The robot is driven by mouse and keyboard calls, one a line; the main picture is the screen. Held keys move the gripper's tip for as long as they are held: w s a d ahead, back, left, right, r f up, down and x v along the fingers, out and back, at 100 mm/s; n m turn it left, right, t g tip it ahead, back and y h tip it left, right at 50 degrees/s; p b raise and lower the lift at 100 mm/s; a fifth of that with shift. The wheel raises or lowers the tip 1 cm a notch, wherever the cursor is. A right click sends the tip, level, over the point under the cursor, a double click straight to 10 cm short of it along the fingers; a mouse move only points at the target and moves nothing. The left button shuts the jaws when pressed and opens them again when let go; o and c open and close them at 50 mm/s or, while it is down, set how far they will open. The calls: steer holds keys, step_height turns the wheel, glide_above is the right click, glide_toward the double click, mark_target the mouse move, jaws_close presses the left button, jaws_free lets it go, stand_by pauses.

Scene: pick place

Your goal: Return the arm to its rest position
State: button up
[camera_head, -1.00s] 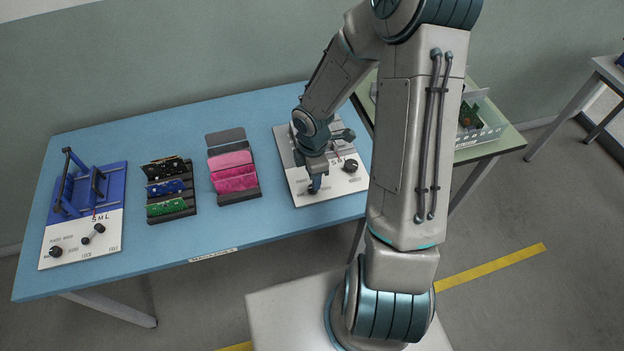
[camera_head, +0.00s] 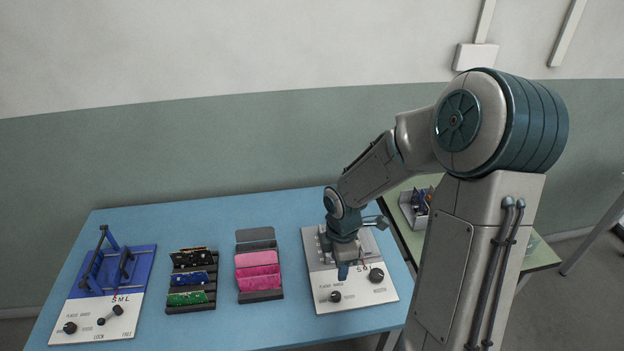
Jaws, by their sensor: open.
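My gripper (camera_head: 343,268) hangs at the end of my bent arm, pointing down over the grey and white panel (camera_head: 368,294) at the right of the blue table. The fingers look small and dark against the panel. It is open, and I see nothing held in it. It is above the panel's upper middle, behind the two black knobs; I cannot tell how high. My forearm hides part of the panel's back right side.
The blue table (camera_head: 215,222) also holds a blue fixture panel (camera_head: 118,270), a rack of circuit boards (camera_head: 191,305) and a rack with pink pieces (camera_head: 259,291). A green table (camera_head: 402,193) with a grey bin (camera_head: 409,209) stands behind my arm. The wall rises behind.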

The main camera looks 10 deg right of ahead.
steer(key=s+r+m+t, duration=0.3)
steer(key=s+r+m, duration=1.1)
steer(key=r+m, duration=0.4)
steer(key=shift+s+r+t, duration=0.3)
steer(key=shift+s+r, duration=0.1)
steer(key=shift+r, duration=0.45)
steer(key=shift+a, duration=0.1)
